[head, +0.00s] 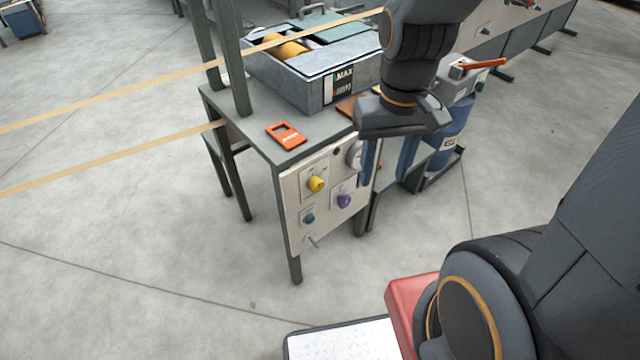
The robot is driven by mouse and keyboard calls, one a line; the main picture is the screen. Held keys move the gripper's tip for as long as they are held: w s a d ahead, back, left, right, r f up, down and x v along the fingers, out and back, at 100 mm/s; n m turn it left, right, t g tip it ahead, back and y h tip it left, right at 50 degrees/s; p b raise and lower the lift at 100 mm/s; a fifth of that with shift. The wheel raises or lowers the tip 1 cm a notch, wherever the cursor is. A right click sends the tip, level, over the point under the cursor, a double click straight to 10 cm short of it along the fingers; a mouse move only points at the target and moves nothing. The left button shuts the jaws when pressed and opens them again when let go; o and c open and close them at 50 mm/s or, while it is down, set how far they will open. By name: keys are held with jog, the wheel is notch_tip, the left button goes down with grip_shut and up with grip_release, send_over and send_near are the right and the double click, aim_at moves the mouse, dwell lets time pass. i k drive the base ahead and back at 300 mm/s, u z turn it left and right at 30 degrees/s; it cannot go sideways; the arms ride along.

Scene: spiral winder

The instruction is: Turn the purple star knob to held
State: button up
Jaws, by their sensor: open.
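The purple star knob (344,201) sits on a small plate at the lower right of the cream control panel (296,205). Its shape is small in the head view and I cannot read its setting or the plate's markings. My gripper (387,172) points downward to the right of the panel, above and to the right of the purple knob and apart from it. Its fingers are open with nothing seen between them. The finger nearer the panel stands close to the panel's right edge in the picture.
The panel also carries a yellow knob (317,184), a teal button (309,218), a toggle lever (313,241) and a partly hidden dial (354,154). An orange tag (286,135) and a grey machine box (310,80) lie on the table above. Floor in front is clear.

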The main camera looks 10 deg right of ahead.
aim_at(344, 201)
jog(key=z, duration=0.6)
jog(key=k, duration=1)
jog(key=u, duration=0.4)
